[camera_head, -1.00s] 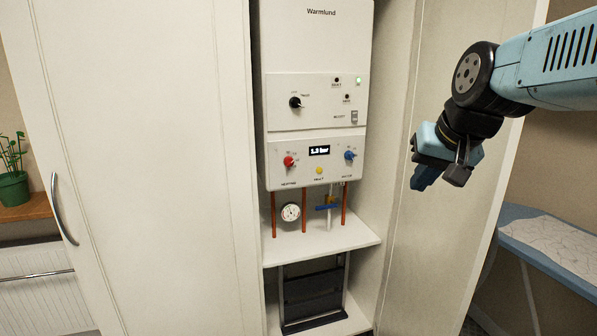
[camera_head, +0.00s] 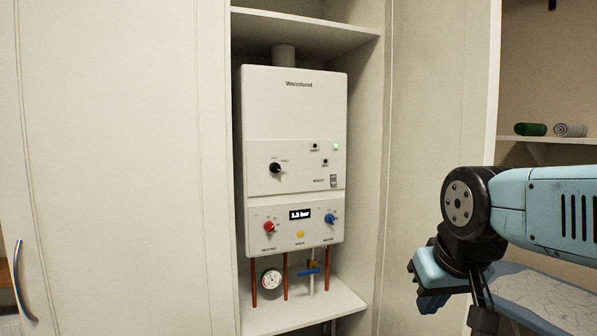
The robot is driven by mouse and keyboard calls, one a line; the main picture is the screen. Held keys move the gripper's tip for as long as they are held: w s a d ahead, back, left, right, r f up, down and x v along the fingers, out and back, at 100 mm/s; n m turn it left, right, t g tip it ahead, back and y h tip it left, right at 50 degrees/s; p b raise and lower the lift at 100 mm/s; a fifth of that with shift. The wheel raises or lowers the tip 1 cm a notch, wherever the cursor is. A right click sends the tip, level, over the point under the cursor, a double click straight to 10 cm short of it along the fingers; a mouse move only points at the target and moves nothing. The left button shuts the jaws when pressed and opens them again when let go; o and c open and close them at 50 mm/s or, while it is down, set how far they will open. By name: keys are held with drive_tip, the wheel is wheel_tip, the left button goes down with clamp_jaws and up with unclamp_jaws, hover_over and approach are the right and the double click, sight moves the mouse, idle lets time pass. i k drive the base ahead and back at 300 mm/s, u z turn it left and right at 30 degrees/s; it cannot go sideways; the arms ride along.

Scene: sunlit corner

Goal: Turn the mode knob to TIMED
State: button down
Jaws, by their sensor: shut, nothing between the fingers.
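The white boiler (camera_head: 291,105) hangs inside the open cupboard, left of centre in the head view. Its black mode knob (camera_head: 275,168) is on the upper panel, with small labels around it too blurred to read surely. A red knob (camera_head: 269,227) and a blue knob (camera_head: 330,219) sit on the lower panel, either side of a lit display (camera_head: 300,214). My gripper (camera_head: 430,300) is at the right, well apart from the boiler and in front of the cupboard's right side. It is shut and empty; its fingertips point down and left.
The cupboard's open right panel (camera_head: 440,100) stands behind my arm. A shelf (camera_head: 310,308) lies under the boiler, with a pressure gauge (camera_head: 271,279) and copper pipes above it. A closed door (camera_head: 120,150) fills the left. An ironing board (camera_head: 545,300) stands at the right.

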sight(274, 167)
drive_tip(key=u, duration=0.55)
drive_tip(key=k, duration=1.25)
drive_tip(key=u, duration=0.75)
drive_tip(key=i, duration=1.95)
drive_tip(key=z, duration=0.75)
